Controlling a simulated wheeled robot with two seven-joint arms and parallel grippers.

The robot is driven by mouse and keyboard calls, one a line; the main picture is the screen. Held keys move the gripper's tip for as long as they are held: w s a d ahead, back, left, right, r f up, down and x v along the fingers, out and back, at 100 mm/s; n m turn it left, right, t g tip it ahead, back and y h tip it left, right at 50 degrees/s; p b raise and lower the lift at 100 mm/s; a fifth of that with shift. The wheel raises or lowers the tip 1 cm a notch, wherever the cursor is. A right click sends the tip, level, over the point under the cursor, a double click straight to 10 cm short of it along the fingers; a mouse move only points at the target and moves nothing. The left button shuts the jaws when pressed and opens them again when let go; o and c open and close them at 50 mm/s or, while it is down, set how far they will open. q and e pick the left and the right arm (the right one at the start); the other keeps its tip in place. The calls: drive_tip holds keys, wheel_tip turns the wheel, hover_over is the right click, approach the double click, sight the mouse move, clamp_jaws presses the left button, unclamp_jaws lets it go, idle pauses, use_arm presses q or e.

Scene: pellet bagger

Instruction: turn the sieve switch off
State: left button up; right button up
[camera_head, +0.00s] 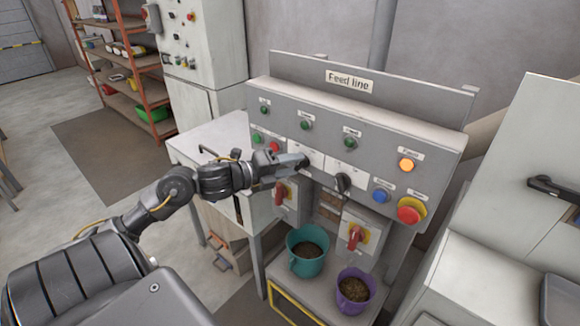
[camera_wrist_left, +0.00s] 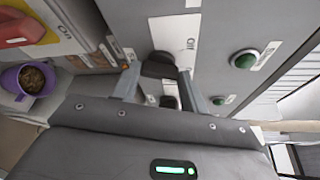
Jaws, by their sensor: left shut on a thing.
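My left gripper (camera_head: 303,161) comes in from the left and its tips are at the front of the grey "Feed line" panel (camera_head: 408,131). In the left wrist view the two fingers stand on either side of a black rotary knob (camera_wrist_left: 158,66), shut on it. A white label plate with "Off" (camera_wrist_left: 190,44) lies beside this knob. I cannot read which of the small labels is the sieve's. My right gripper is not in view.
Green lamps (camera_head: 306,125) line the panel's top. An orange lamp (camera_head: 406,165), a blue button (camera_head: 381,196) and a red stop button (camera_head: 410,211) are at its right. Red-handled switches (camera_head: 355,237) stick out below, above a teal bucket (camera_head: 307,268) and a purple bucket (camera_head: 354,292).

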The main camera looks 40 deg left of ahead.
use_arm(q)
drive_tip(key=n, duration=0.2)
drive_tip(key=n+t+h+b, duration=0.1)
drive_tip(key=n, duration=0.1)
drive_tip(key=shift+f+t, duration=0.3)
drive_tip(key=shift+f, duration=0.05)
drive_tip(key=n+t, duration=0.1)
drive_tip(key=n, duration=0.1)
drive_tip(key=n+t, duration=0.1)
drive_tip(key=n, duration=0.2)
drive_tip(key=shift+f+n, duration=0.2)
drive_tip(key=shift+n, duration=0.1)
drive_tip(key=o, duration=1)
